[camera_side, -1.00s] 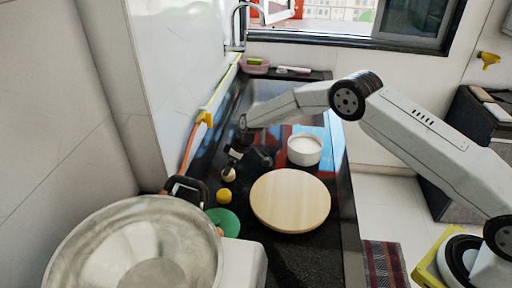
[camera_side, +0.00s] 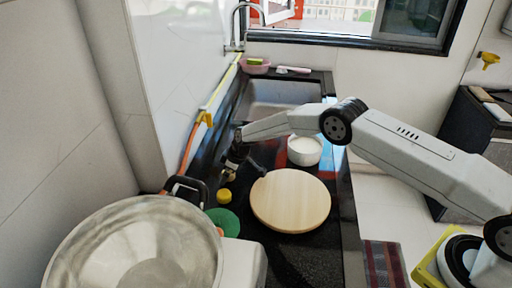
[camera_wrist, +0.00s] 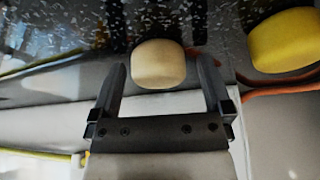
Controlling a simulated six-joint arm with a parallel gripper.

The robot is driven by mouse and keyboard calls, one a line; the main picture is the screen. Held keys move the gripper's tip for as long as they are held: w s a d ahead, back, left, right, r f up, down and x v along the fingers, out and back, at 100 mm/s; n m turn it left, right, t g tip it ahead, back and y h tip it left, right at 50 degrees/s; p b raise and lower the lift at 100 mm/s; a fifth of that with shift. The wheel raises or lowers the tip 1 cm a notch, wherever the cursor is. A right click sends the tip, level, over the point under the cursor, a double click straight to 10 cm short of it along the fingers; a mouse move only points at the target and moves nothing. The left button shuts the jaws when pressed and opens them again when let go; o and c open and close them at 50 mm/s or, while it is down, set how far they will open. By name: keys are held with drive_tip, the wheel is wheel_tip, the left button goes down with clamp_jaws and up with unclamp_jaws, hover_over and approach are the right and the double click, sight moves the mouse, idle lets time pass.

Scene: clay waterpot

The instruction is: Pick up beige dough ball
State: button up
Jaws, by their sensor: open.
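The beige dough ball (camera_wrist: 158,65) shows in the wrist view as a rounded, pale lump between the fingertips of my gripper (camera_wrist: 163,72). The fingers are open, with a dark gap showing on each side of the ball. In the side view my gripper (camera_side: 231,168) is low over the dark counter at the ball's place, and hides most of the ball. A yellow ball (camera_side: 224,196) lies just in front of it in the side view; the yellow ball (camera_wrist: 284,40) is at the right in the wrist view.
A round wooden board (camera_side: 290,201) lies to the right, with a white bowl (camera_side: 304,151) behind it. A green disc (camera_side: 223,222) and a large metal pan (camera_side: 135,245) are nearer the camera. An orange hose (camera_side: 189,150) runs along the wall at left.

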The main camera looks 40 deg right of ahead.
drive_tip(key=shift+c, duration=0.2)
drive_tip(key=c, duration=1.2)
drive_tip(key=shift+r, duration=0.15)
drive_tip(key=shift+r, duration=1.25)
drive_tip(key=shift+s+r, duration=0.6)
drive_tip(key=shift+r, duration=0.3)
drive_tip(key=shift+s+d+r, duration=0.35)
drive_tip(key=shift+s+r, duration=1.05)
drive_tip(key=shift+s, duration=0.7)
drive_tip(key=shift+s+d+r, duration=0.3)
drive_tip(key=shift+s+r, duration=1.1)
drive_tip(key=shift+s, duration=0.75)
drive_tip(key=shift+s+d+r, duration=0.35)
drive_tip(key=shift+s+r, duration=1.05)
drive_tip(key=shift+s, duration=0.7)
